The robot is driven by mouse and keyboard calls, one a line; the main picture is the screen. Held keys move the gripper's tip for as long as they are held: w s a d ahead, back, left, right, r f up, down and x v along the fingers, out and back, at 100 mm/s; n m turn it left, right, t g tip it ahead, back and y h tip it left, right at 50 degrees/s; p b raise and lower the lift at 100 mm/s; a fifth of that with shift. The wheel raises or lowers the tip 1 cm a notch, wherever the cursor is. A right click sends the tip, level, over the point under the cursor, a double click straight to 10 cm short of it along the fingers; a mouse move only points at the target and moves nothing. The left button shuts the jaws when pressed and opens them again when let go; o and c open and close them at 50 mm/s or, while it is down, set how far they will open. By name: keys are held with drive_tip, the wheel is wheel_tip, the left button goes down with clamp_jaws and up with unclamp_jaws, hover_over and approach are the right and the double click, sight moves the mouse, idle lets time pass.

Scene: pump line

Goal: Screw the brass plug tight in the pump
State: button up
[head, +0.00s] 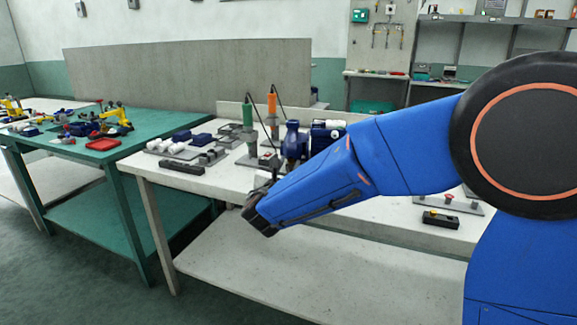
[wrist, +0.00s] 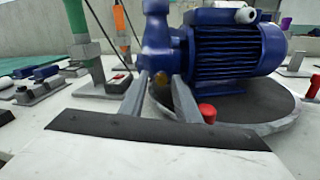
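The blue pump (head: 293,145) stands on the white bench, and its housing (wrist: 157,45) fills the middle of the wrist view. A small brass-coloured spot, likely the brass plug (wrist: 160,78), shows low on the housing. My gripper (wrist: 160,77) points at the pump with its two grey fingers apart, one on each side of that spot. Nothing is visibly held between them. How deep the plug sits in the pump is too small to tell. In the head view my gripper (head: 270,183) is small and partly hidden at the arm's end.
The finned blue motor (wrist: 235,50) sits right of the pump on a round dark plate (wrist: 262,110). A red knob (wrist: 207,113) stands close to the right finger. Green (head: 248,115) and orange (head: 271,105) hanging tools stand behind. Trays with parts (head: 185,150) lie left.

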drive_tip(key=n, duration=0.3)
idle(0.4)
drive_tip(key=shift+f+n, duration=0.1)
drive_tip(key=shift+n, duration=1.7)
drive_tip(key=shift+n, duration=1.7)
drive_tip(key=n, duration=0.2)
drive_tip(key=shift+n, duration=0.3)
